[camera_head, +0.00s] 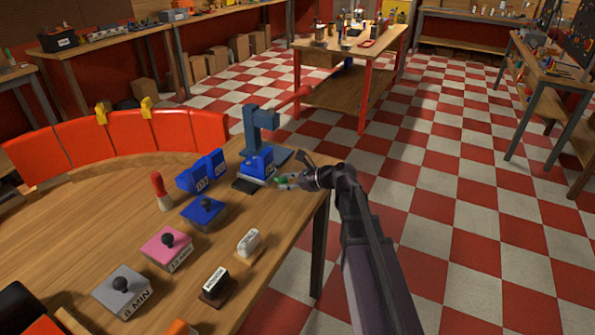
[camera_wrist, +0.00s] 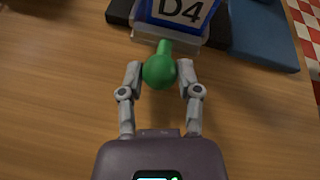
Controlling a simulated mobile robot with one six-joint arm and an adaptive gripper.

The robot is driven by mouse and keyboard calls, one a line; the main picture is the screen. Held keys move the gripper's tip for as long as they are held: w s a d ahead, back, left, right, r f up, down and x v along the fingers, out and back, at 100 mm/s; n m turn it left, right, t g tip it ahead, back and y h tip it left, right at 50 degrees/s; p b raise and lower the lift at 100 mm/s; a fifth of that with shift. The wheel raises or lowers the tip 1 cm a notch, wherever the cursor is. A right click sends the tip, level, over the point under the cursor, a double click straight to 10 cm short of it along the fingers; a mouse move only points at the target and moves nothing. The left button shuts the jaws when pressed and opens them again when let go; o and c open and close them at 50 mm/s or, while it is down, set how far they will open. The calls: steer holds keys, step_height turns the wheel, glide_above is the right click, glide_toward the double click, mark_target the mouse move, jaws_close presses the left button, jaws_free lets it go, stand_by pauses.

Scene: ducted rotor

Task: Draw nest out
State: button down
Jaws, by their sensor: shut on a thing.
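A green knob (camera_wrist: 158,72) on a short green stem joins the front of a pale nest (camera_wrist: 165,37) under a blue block labelled D4 (camera_wrist: 180,12). The block also shows in the head view (camera_head: 257,163), in front of a blue press (camera_head: 253,132) with an upright column. My gripper (camera_wrist: 159,70) is shut on the green knob, one finger on each side. In the head view my gripper (camera_head: 285,182) reaches in from the right, low over the table. The back of the nest is hidden in both views.
A dark pad (camera_wrist: 120,12) and a blue base plate (camera_wrist: 265,40) lie by the nest. On the wooden table (camera_head: 110,225) stand blue blocks (camera_head: 202,172), a red-handled tool (camera_head: 160,190) and several knobbed blocks. Bare wood lies in front of the nest, up to the table's right edge.

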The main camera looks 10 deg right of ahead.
mark_target(280, 196)
steer(key=shift+s+a, duration=0.55)
steer(key=shift+s, duration=0.2)
steer(key=shift+s+a, duration=0.5)
steer(key=shift+s, duration=0.25)
steer(key=shift+c, duration=1.5)
jaws_free()
steer(key=shift+a, duration=0.15)
steer(key=shift+w+r, duration=0.1)
steer(key=shift+r, duration=0.05)
